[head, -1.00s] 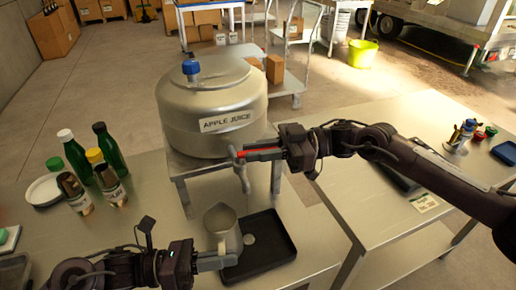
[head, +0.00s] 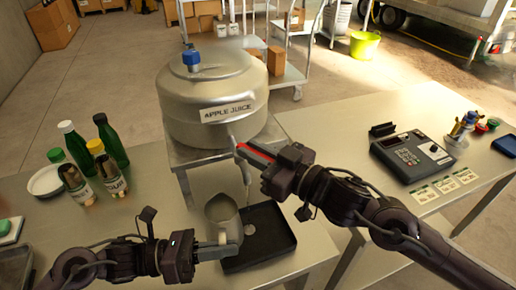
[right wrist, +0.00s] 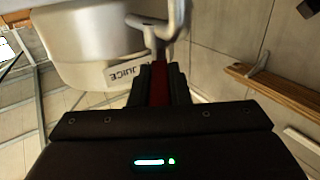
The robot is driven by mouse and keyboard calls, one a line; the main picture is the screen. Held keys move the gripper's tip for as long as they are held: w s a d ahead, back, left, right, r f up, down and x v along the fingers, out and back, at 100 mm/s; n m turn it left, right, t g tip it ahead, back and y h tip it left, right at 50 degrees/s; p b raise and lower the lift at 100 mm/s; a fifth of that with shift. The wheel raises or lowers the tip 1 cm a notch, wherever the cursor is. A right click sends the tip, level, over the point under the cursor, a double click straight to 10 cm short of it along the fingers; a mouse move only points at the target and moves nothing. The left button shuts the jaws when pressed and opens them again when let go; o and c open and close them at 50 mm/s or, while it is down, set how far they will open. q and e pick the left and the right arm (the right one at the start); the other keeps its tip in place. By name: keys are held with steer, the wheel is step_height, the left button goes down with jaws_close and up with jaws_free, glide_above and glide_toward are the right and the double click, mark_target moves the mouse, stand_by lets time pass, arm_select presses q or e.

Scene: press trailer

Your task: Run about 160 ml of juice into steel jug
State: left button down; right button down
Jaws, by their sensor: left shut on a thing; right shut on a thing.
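The steel juice tank (head: 213,108), labelled APPLE JUICE, stands on a raised stand, with its tap (head: 246,172) at the front. My right gripper (head: 252,152) is shut on the red tap lever (head: 257,153), which also shows between its fingers in the right wrist view (right wrist: 158,85). The steel jug (head: 222,211) stands upright at the left edge of the black tray (head: 278,252), left of and below the tap. My left gripper (head: 222,247) is shut on the jug at its near side. The jug's contents, and whether juice flows, cannot be made out.
A pale round spot (head: 249,228) shows on the tray beside the jug. Green bottles (head: 110,142) and shorter containers (head: 75,184) stand at the left. A keypad device (head: 412,155) and cards (head: 441,186) lie on the right table.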

steer(key=shift+s+a+m+t+h, duration=0.2)
steer(key=shift+m+t+h, duration=0.6)
steer(key=shift+t+h, duration=0.1)
steer(key=c, duration=1.4)
jaws_free()
steer(key=shift+o, duration=0.2)
steer(key=v, duration=0.7)
steer(key=shift+s, duration=0.15)
